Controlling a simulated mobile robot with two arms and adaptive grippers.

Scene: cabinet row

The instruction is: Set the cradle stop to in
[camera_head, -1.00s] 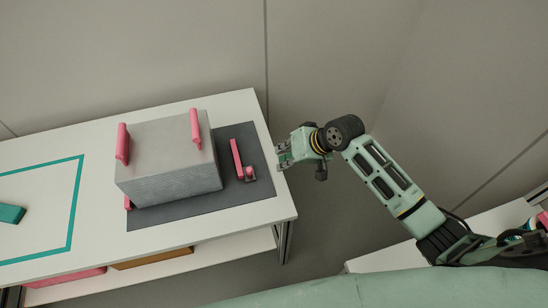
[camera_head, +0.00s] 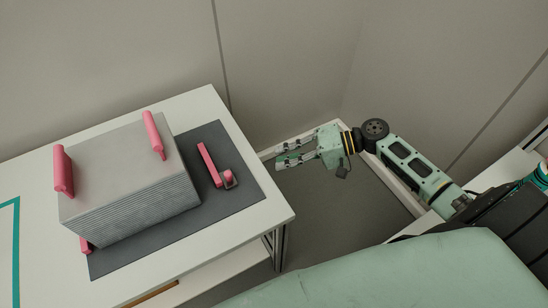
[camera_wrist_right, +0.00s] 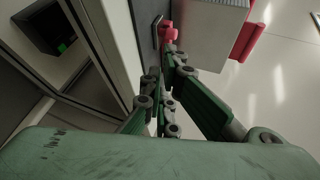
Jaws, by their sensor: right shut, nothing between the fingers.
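A long pink bar (camera_head: 208,164) lies on the dark grey mat (camera_head: 245,195), to the right of a grey ribbed block (camera_head: 135,195). Beside the bar's near end is a short pink piece in a small dark bracket (camera_head: 229,178); I cannot tell which part is the cradle stop. Pink also shows ahead of the fingers in the right wrist view (camera_wrist_right: 168,32). My right gripper (camera_head: 279,155) is shut and empty, pointing left toward the table, apart from it in the head view. My left gripper is out of view.
The white table (camera_head: 262,215) ends just right of the mat. A wall stands behind it. Floor shows between the table and my right arm.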

